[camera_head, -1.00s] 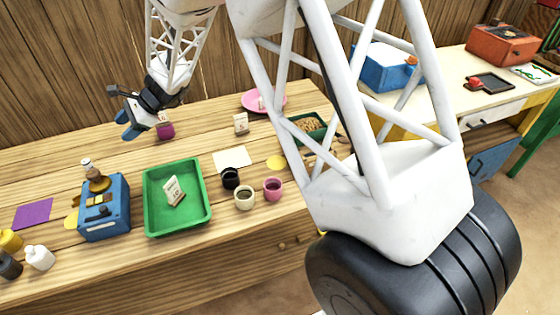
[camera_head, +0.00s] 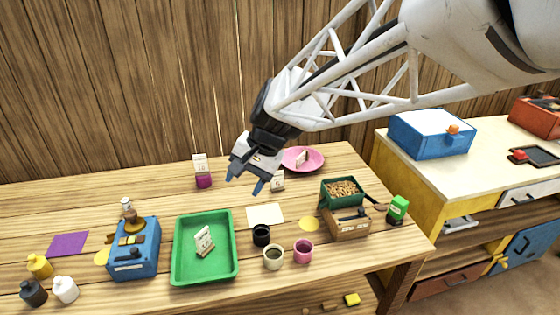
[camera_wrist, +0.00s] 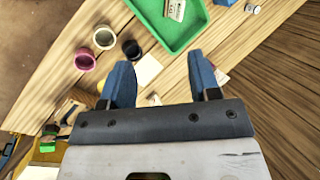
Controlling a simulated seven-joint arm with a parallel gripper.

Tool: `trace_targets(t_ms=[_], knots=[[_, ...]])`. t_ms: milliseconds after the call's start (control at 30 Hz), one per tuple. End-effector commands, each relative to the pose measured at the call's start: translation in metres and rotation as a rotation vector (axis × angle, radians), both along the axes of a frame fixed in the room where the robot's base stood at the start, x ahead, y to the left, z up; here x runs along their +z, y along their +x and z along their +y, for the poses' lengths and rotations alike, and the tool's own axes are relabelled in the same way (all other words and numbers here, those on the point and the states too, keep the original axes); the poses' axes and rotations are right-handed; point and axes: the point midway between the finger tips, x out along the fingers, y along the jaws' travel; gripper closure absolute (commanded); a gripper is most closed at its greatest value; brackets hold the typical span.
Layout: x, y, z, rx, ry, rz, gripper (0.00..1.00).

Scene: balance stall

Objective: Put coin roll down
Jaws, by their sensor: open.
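My gripper (camera_head: 245,182) is open over the back middle of the wooden table, with nothing visible between its blue fingers; it also shows in the wrist view (camera_wrist: 160,85). I cannot tell for certain which thing is the coin roll. A cream labelled piece (camera_head: 204,240) leans in the green tray (camera_head: 178,262); both show at the top of the wrist view. Similar labelled pieces are on a purple base (camera_head: 200,165), on the pink plate (camera_head: 318,165), and just right of my gripper (camera_head: 278,184), partly hidden by it.
A blue box (camera_head: 134,262) stands left of the tray. Black (camera_head: 261,236), cream (camera_head: 273,260) and pink (camera_head: 303,254) cups stand right of it. A cream sheet (camera_head: 266,214) lies flat behind the cups. A green-topped box (camera_head: 343,205) holds brown pieces. Bottles stand front left.

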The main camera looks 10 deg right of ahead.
Motion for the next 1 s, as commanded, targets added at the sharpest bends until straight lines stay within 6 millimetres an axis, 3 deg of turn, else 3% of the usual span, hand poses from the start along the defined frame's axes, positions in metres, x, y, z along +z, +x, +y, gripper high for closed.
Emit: trace_targets(t_ms=[200,600,800,1000], knots=[[0.008,-0.057,-0.042,0.109,-0.139,-0.092,0.44],[0.006,-0.152,-0.108,0.297,-0.406,-0.214,0.44],[0.003,-0.178,-0.126,0.352,-0.488,-0.241,0.44],[0.001,-0.185,-0.13,0.369,-0.511,-0.245,0.44]])
